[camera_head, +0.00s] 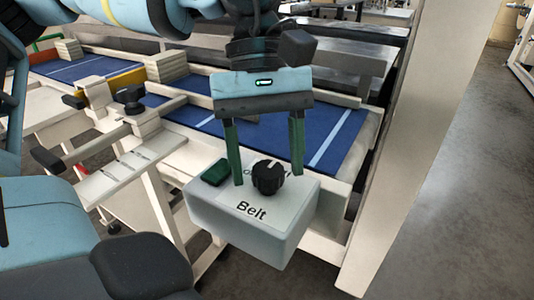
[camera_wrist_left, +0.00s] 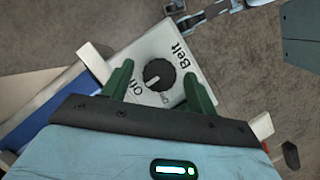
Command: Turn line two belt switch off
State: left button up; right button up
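The belt switch is a black rotary knob (camera_head: 269,177) on top of a pale box (camera_head: 240,222) labelled "Belt". I cannot tell whether a fingertip touches the box. My right gripper is not in view.
A blue conveyor belt (camera_head: 340,135) with white stripes runs behind the box. Stacks of flat cardboard (camera_head: 166,67) lie on it further back. A black clamp knob (camera_head: 130,96) and pale frame bars stand at the left. A broad pale post (camera_head: 425,130) rises close at the right. Grey floor beyond it is clear.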

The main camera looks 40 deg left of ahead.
pick_arm(q)
jog(key=v, duration=0.8)
jog(key=shift+f, duration=0.1)
dwell(0.7)
